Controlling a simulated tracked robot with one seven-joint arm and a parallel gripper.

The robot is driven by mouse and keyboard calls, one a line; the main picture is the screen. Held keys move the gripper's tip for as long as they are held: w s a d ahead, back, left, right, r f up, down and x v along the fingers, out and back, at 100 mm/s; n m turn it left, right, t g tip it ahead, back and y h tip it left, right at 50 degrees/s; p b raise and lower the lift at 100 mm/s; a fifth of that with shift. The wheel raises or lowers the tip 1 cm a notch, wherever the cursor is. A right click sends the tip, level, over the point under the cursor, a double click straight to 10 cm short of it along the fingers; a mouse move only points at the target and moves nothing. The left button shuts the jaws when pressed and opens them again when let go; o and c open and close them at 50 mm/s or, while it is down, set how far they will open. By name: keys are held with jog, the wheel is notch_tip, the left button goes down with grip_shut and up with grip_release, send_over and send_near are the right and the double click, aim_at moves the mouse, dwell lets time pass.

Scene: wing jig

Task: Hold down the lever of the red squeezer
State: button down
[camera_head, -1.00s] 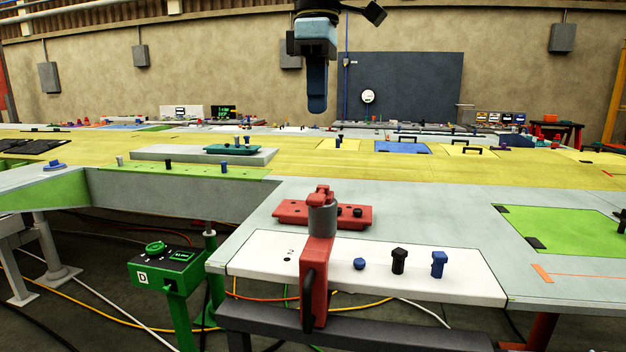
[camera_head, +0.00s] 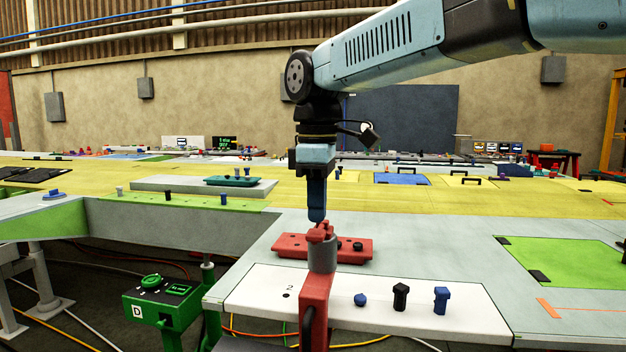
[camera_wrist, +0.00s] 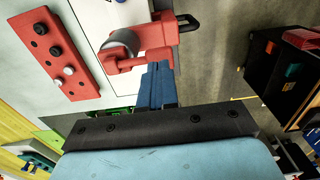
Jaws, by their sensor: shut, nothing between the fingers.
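The red squeezer (camera_head: 316,298) stands clamped at the near edge of the table, with a grey cylinder (camera_head: 322,256) and a red lever (camera_head: 321,232) on top. My gripper (camera_head: 317,218) is shut and empty, pointing down just above the lever; whether it touches cannot be told in the head view. In the wrist view the shut blue fingers (camera_wrist: 154,78) end beside the red lever (camera_wrist: 128,64), and the squeezer body (camera_wrist: 163,32) shows beyond them.
A red plate (camera_head: 290,246) with dark knobs lies behind the squeezer. A white panel (camera_head: 450,322) with one blue knob, a black peg and a blue peg is at the right. A green control box (camera_head: 160,302) stands at the left.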

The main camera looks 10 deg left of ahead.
aim_at(315, 235)
jog(key=shift+f, duration=0.95)
jog(key=f+t, duration=0.1)
jog(key=s+f+t, duration=0.1)
jog(key=shift+t, duration=0.4)
jog(key=shift+s+f, duration=0.1)
jog(key=shift+f, duration=0.5)
jog(key=shift+s+f, duration=0.1)
jog(key=shift+f, duration=0.05)
dwell(0.8)
jog(key=shift+s+r, duration=0.1)
jog(key=shift+r, duration=0.5)
jog(key=s+v, duration=0.1)
jog(key=v, duration=1.2)
jog(key=shift+s+a, duration=0.25)
jog(key=shift+s, duration=0.1)
